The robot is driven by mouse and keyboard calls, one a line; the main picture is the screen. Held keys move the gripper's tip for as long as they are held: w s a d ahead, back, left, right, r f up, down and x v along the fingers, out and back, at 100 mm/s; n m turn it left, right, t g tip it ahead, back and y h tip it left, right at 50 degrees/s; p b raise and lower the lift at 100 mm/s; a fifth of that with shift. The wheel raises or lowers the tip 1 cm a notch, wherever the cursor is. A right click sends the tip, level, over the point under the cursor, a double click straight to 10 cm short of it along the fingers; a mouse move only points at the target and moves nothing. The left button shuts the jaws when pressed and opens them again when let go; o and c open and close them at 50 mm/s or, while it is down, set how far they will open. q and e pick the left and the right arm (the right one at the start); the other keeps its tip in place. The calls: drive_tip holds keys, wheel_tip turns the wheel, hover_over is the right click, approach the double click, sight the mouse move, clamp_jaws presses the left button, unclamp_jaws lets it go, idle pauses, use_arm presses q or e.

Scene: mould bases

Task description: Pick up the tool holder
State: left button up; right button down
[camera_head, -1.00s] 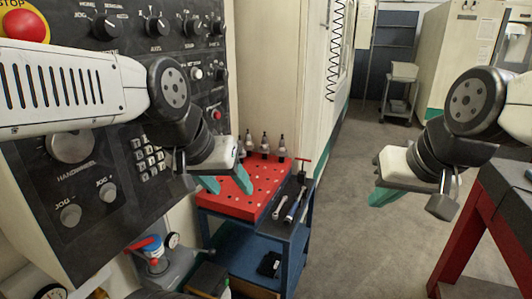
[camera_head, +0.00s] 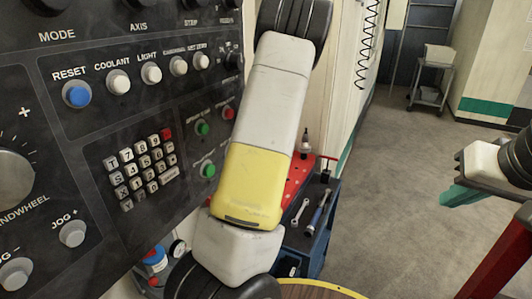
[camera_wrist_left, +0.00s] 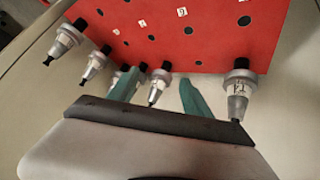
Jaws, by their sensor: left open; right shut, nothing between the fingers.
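Several metal tool holders line the edge of a red plate with holes (camera_wrist_left: 215,30) in the left wrist view. One tool holder (camera_wrist_left: 158,86) appears between the teal fingers of my open left gripper (camera_wrist_left: 158,82); I cannot tell whether it touches them. Another holder is partly hidden by one finger; others stand at the left (camera_wrist_left: 95,64) and at the right (camera_wrist_left: 237,88). In the head view my left arm hides its gripper and most of the red plate (camera_head: 297,175); one holder (camera_head: 305,143) shows. My right gripper (camera_head: 455,195) is shut at the right edge.
A control panel (camera_head: 90,120) with buttons and a keypad fills the left. A blue cart (camera_head: 318,250) carries wrenches (camera_head: 300,212) beside the red plate. A red-framed table (camera_head: 500,255) stands at the lower right. The floor (camera_head: 400,175) between is clear.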

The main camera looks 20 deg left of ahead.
use_arm(q)
drive_tip(key=w+a+f+t+y, duration=0.1)
drive_tip(key=w+a+f, duration=0.1)
drive_tip(key=w+a, duration=0.2)
drive_tip(key=w+a+f+m+t+y, duration=0.1)
drive_tip(key=w+a+y, duration=0.1)
drive_tip(key=w+a, duration=0.3)
drive_tip(key=w+a+f+m+t+y, duration=0.1)
drive_tip(key=w+a+f+y, duration=0.1)
drive_tip(key=w+a, duration=0.2)
drive_tip(key=shift+w+a+f+t, duration=0.3)
drive_tip(key=shift+w+a+t, duration=0.05)
drive_tip(key=shift+w+t, duration=0.05)
clamp_jaws()
idle(1.0)
drive_tip(key=shift+r, duration=0.2)
